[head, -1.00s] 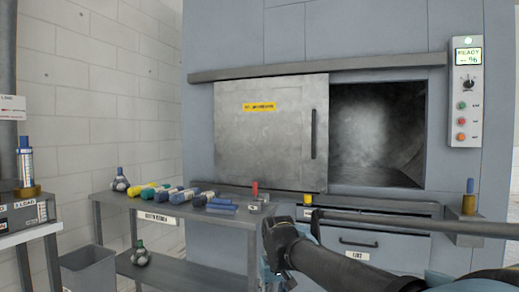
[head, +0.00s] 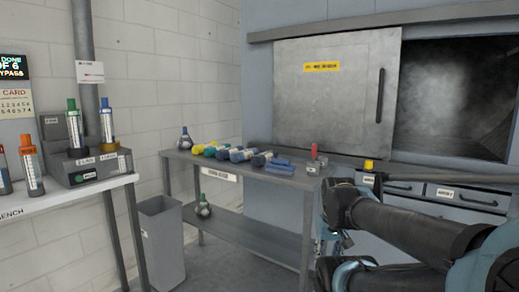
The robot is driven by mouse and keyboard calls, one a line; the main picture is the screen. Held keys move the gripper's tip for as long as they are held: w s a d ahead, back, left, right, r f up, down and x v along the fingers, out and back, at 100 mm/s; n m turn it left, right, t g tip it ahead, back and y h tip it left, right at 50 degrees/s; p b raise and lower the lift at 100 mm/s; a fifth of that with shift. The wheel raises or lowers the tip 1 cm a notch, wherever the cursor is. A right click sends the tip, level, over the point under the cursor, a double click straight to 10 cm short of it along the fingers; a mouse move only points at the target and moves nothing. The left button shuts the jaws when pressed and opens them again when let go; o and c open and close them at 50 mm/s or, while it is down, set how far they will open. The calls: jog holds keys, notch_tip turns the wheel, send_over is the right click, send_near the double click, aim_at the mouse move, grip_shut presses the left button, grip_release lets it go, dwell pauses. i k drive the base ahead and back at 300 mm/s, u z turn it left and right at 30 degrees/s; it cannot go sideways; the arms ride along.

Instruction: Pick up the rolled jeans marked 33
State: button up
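Several rolled pieces of cloth lie in a row on the grey metal side table (head: 287,183) in the head view. A yellow roll (head: 199,149) is at the left end, with blue rolls (head: 241,155) to its right. Some carry pale labels, but the numbers are too small to read, so I cannot tell which roll is marked 33. Flat folded blue cloth (head: 280,168) lies at the row's right end. My dark arm reaches in from the lower right. My gripper's fingertips are not clearly visible, and nothing shows as held.
A red-topped item (head: 315,153) stands at the table's right end. A dark flask (head: 185,139) stands behind its left end; another (head: 203,206) is on the lower shelf. A grey bin (head: 162,243) stands left of the table. A bench (head: 70,193) with coloured bottles is farther left.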

aim_at(245, 155)
jog(key=z, duration=0.05)
jog(key=k, duration=1.05)
jog(key=u, duration=0.55)
jog(key=i, duration=1.7)
jog(key=z, duration=0.45)
